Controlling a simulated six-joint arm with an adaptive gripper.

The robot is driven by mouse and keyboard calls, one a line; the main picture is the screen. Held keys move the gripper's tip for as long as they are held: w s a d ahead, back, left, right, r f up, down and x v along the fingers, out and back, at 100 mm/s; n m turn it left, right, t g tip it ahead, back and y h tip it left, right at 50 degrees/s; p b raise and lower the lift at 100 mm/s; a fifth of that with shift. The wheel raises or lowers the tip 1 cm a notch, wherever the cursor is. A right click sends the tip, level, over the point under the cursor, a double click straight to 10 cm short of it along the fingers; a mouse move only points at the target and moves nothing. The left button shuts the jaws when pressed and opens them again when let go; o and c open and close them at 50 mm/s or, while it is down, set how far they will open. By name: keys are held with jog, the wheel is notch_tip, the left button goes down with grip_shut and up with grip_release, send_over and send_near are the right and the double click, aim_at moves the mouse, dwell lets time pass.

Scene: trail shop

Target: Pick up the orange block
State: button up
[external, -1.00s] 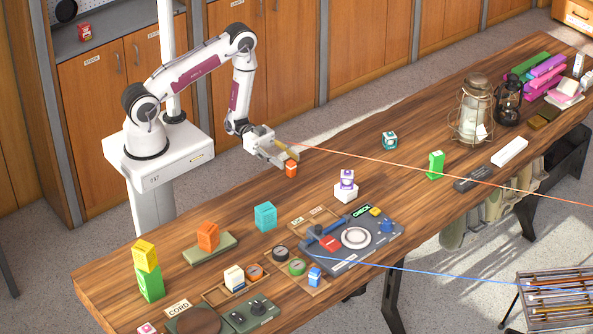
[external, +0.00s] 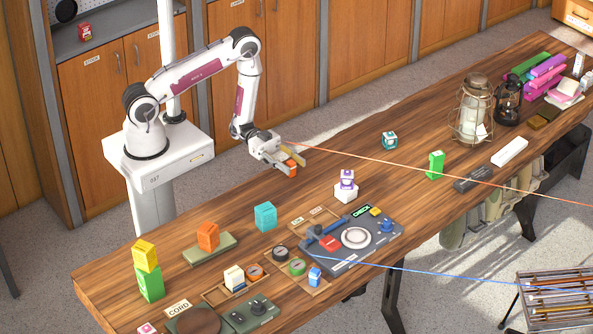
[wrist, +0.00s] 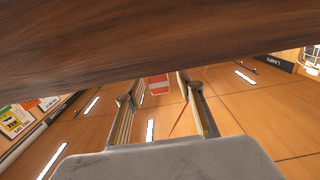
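A small orange block with a white band (external: 290,167) is at the far edge of the wooden table, between the fingers of my gripper (external: 296,165) in the external view. In the wrist view the orange block (wrist: 158,84) shows between and beyond the two fingers of my gripper (wrist: 161,82), with a gap on each side. The gripper is open. The fingers partly hide the block in the external view. A second orange block (external: 208,236) sits on a green tray (external: 222,249) at the left.
A teal block (external: 265,216), a yellow block (external: 145,255) on a green one (external: 150,285), and a stacked purple-and-white block (external: 347,180) stand on the table. A device panel (external: 385,245) lies right of centre. Orange and blue cords cross the scene. Table around the gripper is mostly clear.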

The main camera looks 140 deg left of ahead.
aim_at(291, 162)
grip_shut()
jog(key=shift+r, duration=0.2)
jog(key=shift+r, duration=4.8)
